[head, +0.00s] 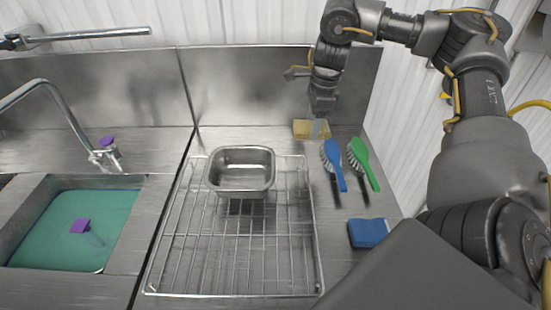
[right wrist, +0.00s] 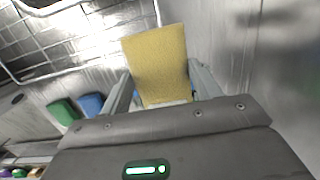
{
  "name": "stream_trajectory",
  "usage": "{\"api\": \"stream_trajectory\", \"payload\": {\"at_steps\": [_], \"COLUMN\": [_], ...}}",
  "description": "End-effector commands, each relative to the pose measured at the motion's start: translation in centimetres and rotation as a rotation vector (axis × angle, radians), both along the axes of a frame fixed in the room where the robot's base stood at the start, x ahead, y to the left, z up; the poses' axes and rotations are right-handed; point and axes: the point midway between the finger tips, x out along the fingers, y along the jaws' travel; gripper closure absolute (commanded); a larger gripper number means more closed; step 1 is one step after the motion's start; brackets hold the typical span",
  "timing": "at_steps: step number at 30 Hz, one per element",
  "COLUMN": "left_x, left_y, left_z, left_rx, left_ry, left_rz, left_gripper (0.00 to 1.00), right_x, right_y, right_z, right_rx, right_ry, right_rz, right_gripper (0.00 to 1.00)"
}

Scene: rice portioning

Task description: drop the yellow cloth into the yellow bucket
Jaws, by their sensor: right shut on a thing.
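The yellow cloth (head: 303,129) is a flat, thick pad at the back of the steel counter, beside the back wall. My right gripper (head: 319,118) reaches down over it from above. In the right wrist view the yellow cloth (right wrist: 155,62) stands between the two fingers of my right gripper (right wrist: 163,90), which is shut on it. I cannot tell whether the cloth still touches the counter. The yellow bucket is not visible in either view. My left gripper is not in view.
A wire rack (head: 232,262) holds a steel pan (head: 241,188). A sink (head: 140,205) with a faucet (head: 104,157) is at left.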

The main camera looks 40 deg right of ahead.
Motion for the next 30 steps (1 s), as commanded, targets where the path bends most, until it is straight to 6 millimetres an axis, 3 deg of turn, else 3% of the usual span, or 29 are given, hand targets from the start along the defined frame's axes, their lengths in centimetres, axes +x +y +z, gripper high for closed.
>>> {"api": "stream_trajectory", "payload": {"at_steps": [7, 12, 17, 25, 30], "left_x": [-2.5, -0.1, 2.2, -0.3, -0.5], "left_y": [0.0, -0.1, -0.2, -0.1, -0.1], "left_z": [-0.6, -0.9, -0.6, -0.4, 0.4], "left_rx": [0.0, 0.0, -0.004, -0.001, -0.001], "left_ry": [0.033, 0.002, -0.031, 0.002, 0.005], "left_rz": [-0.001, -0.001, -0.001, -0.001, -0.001], "left_gripper": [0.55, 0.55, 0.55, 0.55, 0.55], "right_x": [6.7, 10.3, 12.2, 13.3, 13.7], "right_y": [1.6, 2.3, 2.7, 3.0, 3.0], "right_z": [-3.3, -6.1, -8.3, -9.4, -10.7], "right_rx": [0.001, 0.002, 0.0, 0.001, 0.0], "right_ry": [0.016, 0.018, 0.015, 0.012, 0.015], "right_rz": [0.001, -0.003, -0.004, -0.002, -0.002], "right_gripper": [0.59, 0.59, 0.59, 0.59, 0.59]}}
